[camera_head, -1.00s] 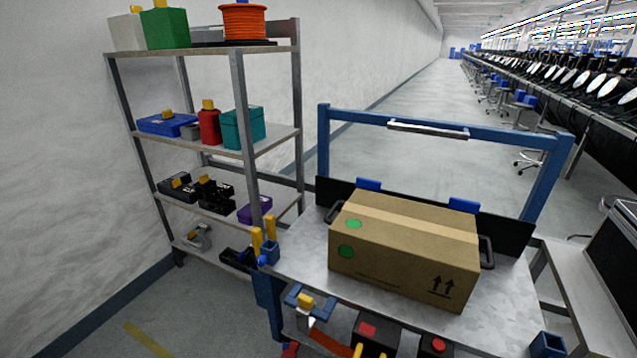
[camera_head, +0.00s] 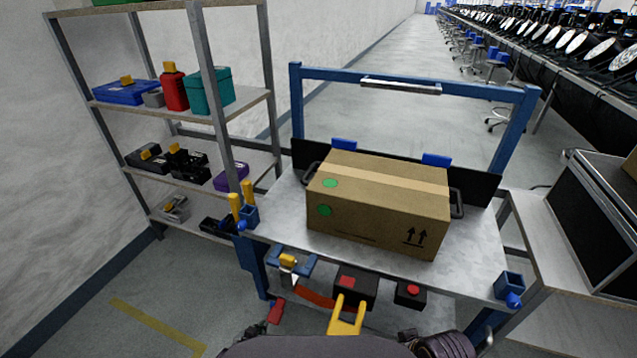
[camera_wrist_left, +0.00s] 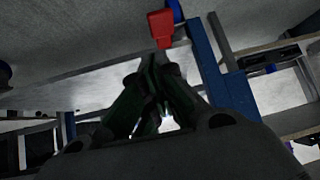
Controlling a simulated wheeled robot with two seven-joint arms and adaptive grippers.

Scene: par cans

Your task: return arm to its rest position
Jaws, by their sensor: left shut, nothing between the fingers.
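My left gripper (camera_wrist_left: 158,75) shows in the left wrist view, with its dark fingers together and nothing between them. A red block (camera_wrist_left: 160,25) appears just beyond the fingertips in that view; I cannot tell the distance between them. In the head view, dark rounded parts of my own body fill the bottom edge, below the blue-framed cart. I cannot make out the left gripper's fingers there. My right gripper is in neither view.
A cardboard box (camera_head: 375,210) sits on the cart top (camera_head: 470,250). Below its front edge are a black box with a red top (camera_head: 355,285) and a yellow handle (camera_head: 347,318). A loaded shelf rack (camera_head: 215,120) stands left. A table (camera_head: 545,240) stands right. Floor at lower left is clear.

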